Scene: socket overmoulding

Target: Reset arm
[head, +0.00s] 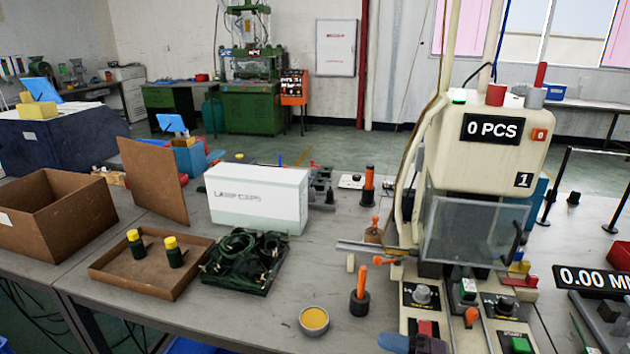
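Neither of my grippers nor my arms can be made out in the head view. The cream moulding machine (480,150) stands at the right of the workbench, with a "0 PCS" display (491,129) and a clear guard (475,231) across its front. A shallow brown tray (130,283) at the left holds two dark, yellow-topped sockets (174,257). A black tray of dark green cables (243,260) lies to its right. A white box with printed lettering (257,197) stands behind the cables.
A round tin of yellow material (314,320) and an orange-handled tool in a dark holder (360,292) stand near the front. An open brown box (58,212) is at the far left. A "0.00 MM" display (592,281) is at the right. The bench between tin and cables is clear.

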